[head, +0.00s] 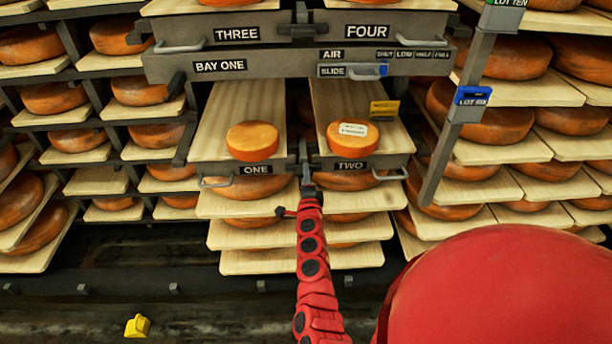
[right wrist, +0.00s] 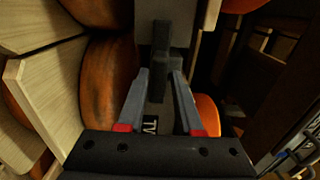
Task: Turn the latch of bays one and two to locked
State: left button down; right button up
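Bay one (head: 222,125) and bay two (head: 325,100) are pulled-out wooden shelves, side by side, each with an orange cheese wheel. The wheel (head: 252,141) on bay one is plain; the wheel (head: 352,137) on bay two has a white label. A dark latch (head: 303,158) stands upright between their front rails. My right gripper (head: 308,186) is at this latch, partly hidden by its own red arm. In the right wrist view its fingers (right wrist: 161,74) are apart, with the dark latch (right wrist: 161,45) between and beyond their tips; contact cannot be told. My left gripper is out of view.
Above are bays three (head: 237,34) and four (head: 367,28) and a slide control with a blue knob (head: 383,70). A slanted grey post (head: 460,115) with a blue tag stands at right. Racks of cheese flank both sides. A yellow object (head: 137,326) lies at lower left.

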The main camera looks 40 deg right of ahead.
jog(key=shift+o, duration=0.8)
jog(key=shift+s, duration=0.1)
jog(key=v, duration=1.7)
jog(key=shift+s, duration=0.15)
